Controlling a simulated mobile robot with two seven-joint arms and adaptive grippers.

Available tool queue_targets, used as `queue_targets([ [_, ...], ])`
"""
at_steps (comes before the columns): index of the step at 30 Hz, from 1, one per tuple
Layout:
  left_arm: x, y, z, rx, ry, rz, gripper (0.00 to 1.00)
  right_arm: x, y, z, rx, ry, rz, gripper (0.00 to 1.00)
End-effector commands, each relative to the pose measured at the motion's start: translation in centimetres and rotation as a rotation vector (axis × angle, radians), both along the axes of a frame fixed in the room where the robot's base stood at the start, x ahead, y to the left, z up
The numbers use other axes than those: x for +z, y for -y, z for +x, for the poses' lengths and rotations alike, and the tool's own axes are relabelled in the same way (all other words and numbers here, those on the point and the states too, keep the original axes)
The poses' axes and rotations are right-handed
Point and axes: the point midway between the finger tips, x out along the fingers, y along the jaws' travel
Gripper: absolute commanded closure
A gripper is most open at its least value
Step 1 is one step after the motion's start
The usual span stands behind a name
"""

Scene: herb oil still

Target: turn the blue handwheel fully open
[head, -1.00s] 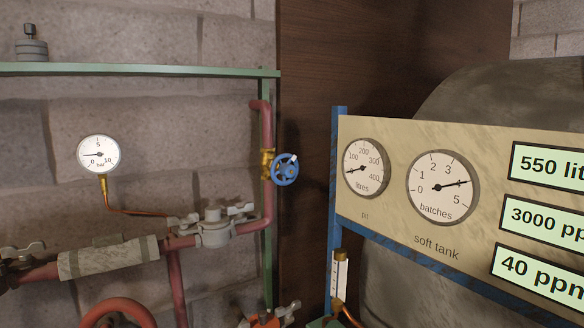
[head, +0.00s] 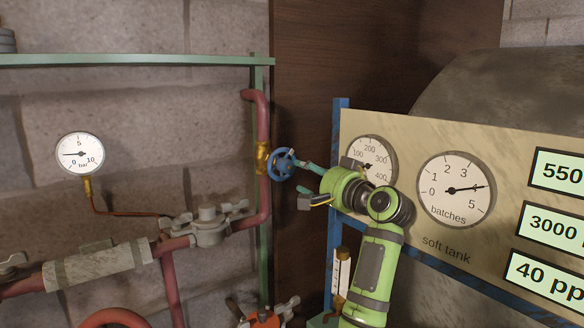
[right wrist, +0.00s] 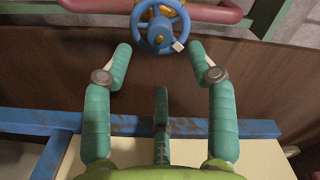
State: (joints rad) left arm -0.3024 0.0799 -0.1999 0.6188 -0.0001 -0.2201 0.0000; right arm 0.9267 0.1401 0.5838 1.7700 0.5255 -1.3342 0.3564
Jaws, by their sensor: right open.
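The blue handwheel (head: 281,164) sits on a brass valve (head: 262,158) in the red vertical pipe, left of the panel in the head view. In the right wrist view the handwheel (right wrist: 160,27) is at the top centre, with a pale tab on its lower right rim. My right gripper (head: 300,165) reaches in from the right in the head view, its fingers close to the wheel. In the right wrist view its teal fingers (right wrist: 158,62) are spread wide and hold nothing. The wheel lies just beyond the fingertips, and I see no clear contact. My left gripper is not in view.
A tan panel (head: 408,163) with dials and green displays stands right of the wheel on a blue frame (head: 336,190). A green shelf frame (head: 150,60) is at left. Red pipes, a clamp fitting (head: 208,225) and a pressure gauge (head: 80,154) lie left of the wheel.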

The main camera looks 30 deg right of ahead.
Motion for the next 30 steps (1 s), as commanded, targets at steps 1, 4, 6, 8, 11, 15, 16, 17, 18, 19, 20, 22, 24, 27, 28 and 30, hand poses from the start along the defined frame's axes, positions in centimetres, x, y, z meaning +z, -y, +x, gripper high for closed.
queue_targets([
  [1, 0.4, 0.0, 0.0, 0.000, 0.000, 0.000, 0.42, 0.2, -0.1, 0.4, 0.003, 0.000, 0.005, 0.42],
  [4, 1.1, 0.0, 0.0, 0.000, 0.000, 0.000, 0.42, 0.4, -0.2, 1.6, 0.004, -0.002, 0.005, 0.42],
  [6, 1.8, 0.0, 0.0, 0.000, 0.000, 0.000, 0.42, 0.4, -0.3, 2.8, 0.004, -0.002, 0.005, 0.42],
  [8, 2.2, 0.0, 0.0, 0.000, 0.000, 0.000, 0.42, 0.4, -0.4, 3.7, 0.005, -0.003, 0.005, 0.42],
  [11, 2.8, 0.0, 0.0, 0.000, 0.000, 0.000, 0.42, 0.3, -0.4, 5.1, 0.002, -0.003, 0.003, 0.42],
  [15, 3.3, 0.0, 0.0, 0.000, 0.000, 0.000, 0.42, 0.2, -0.6, 6.4, 0.002, -0.002, 0.001, 0.42],
  [16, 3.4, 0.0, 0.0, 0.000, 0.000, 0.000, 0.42, 0.2, -0.6, 6.5, 0.002, -0.001, 0.001, 0.42],
  [17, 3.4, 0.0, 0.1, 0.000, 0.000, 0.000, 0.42, 0.1, -0.6, 6.7, 0.001, -0.001, 0.001, 0.42],
  [18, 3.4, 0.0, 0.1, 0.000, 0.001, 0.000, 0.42, 0.1, -0.6, 6.8, 0.001, -0.001, 0.001, 0.42],
  [19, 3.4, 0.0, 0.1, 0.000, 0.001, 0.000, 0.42, 0.0, -0.6, 6.9, 0.001, -0.001, 0.001, 0.42],
  [20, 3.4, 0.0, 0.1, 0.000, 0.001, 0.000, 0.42, 0.0, -0.6, 6.9, 0.001, -0.002, 0.001, 0.42],
  [22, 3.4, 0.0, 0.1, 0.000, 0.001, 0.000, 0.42, -0.1, -0.6, 6.9, 0.000, -0.001, 0.000, 0.42],
  [24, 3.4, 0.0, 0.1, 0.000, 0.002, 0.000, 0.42, -0.1, -0.6, 6.9, 0.000, -0.001, 0.000, 0.42],
  [27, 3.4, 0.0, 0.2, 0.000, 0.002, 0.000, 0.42, -0.1, -0.6, 6.9, 0.001, -0.001, 0.000, 0.54],
  [28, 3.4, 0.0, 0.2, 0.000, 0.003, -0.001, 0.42, -0.1, -0.6, 6.9, 0.000, -0.001, 0.000, 0.66],
  [30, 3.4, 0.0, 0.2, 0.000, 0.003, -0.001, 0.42, -0.1, -0.6, 6.9, 0.001, -0.001, -0.001, 0.94],
])
